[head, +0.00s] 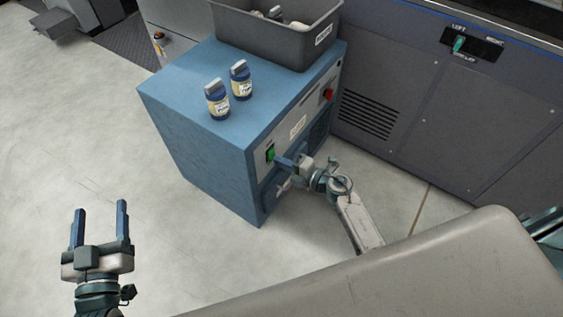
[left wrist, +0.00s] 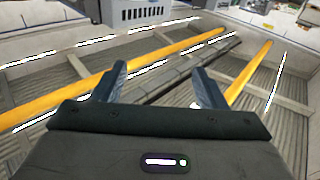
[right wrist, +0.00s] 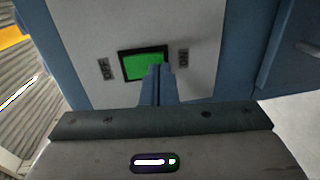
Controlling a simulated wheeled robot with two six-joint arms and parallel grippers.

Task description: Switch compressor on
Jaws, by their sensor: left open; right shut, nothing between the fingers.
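The compressor is a blue cabinet (head: 200,130) in the middle of the head view. On its front panel is a green switch (head: 270,154), seen close in the right wrist view (right wrist: 144,64) in a dark frame with a label on each side. My right gripper (head: 279,161) is shut with nothing in it. Its fingertips (right wrist: 158,70) are at the green switch and cover its lower right part; I cannot tell whether they touch it. My left gripper (head: 100,207) is open and empty over the floor at the left, and its fingers show in the left wrist view (left wrist: 160,82).
A dark machine (head: 450,110) with a LEFT/RIGHT selector stands at right. The floor at left (head: 70,130) is clear.

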